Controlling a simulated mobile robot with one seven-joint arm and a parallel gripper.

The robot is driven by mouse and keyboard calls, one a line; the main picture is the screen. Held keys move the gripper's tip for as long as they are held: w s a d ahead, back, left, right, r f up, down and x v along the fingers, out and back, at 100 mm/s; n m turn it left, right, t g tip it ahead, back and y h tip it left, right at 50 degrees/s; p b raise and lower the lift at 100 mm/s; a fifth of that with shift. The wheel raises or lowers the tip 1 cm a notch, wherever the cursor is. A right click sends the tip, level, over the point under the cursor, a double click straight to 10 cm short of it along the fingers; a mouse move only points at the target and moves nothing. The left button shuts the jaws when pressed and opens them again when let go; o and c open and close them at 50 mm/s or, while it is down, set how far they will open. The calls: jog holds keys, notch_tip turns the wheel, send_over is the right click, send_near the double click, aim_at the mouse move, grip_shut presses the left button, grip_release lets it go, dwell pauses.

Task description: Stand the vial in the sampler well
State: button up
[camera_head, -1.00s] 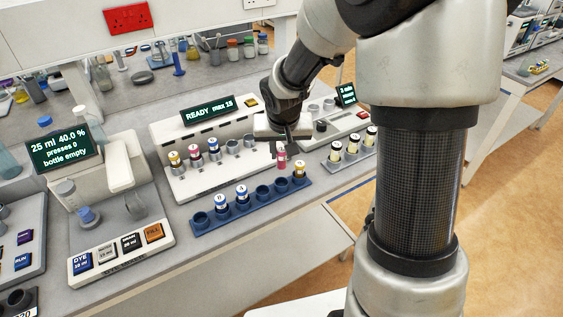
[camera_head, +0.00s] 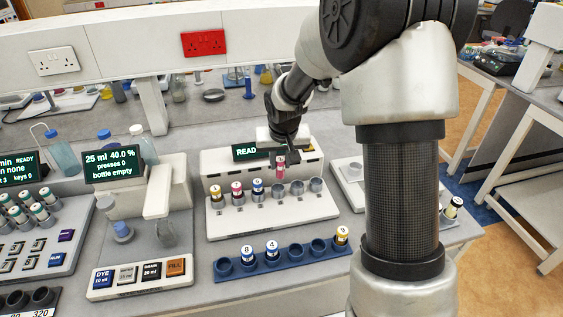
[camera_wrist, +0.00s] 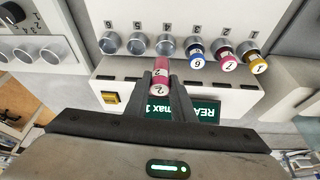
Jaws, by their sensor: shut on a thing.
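A pink-banded vial (camera_head: 281,166) is held upright in my gripper (camera_head: 283,155), which is shut on it. In the wrist view the vial (camera_wrist: 162,75) sits between the fingertips, close to the row of wells. The white sampler (camera_head: 225,226) has a row of wells. Its three left wells in the head view hold a yellow, a pink and a blue vial. The three right wells are empty, including the one nearest the held vial (camera_wrist: 167,45). The vial appears above and behind that well, clear of it; the exact height is hard to tell.
A blue rack (camera_head: 305,260) in front holds two blue vials and one yellow-topped vial, with empty holes between. A dispenser with a screen (camera_head: 110,165) stands left. The sampler's display (camera_head: 246,152) is partly hidden by my arm. Another vial (camera_head: 453,207) shows at right.

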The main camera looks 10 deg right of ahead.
aim_at(278, 177)
jog(key=shift+w+a, duration=0.2)
jog(key=shift+w, duration=0.25)
jog(key=shift+f, duration=0.15)
jog(key=shift+f+b, duration=2.1)
jog(key=shift+f, duration=1.15)
jog(key=shift+a+f+b, duration=0.1)
jog(key=shift+f+b, duration=0.5)
jog(key=shift+f, duration=0.05)
jog(key=shift+s+f+b, duration=0.35)
jog(key=shift+f+b, duration=0.05)
jog(key=shift+f, duration=0.1)
jog(key=o, duration=1)
jog(key=shift+o, duration=0.5)
jog(key=shift+r, duration=0.3)
jog(key=p+v, duration=0.1)
jog(key=v, duration=1.6)
jog(key=shift+w+r, duration=0.15)
jog(key=shift+r, duration=0.35)
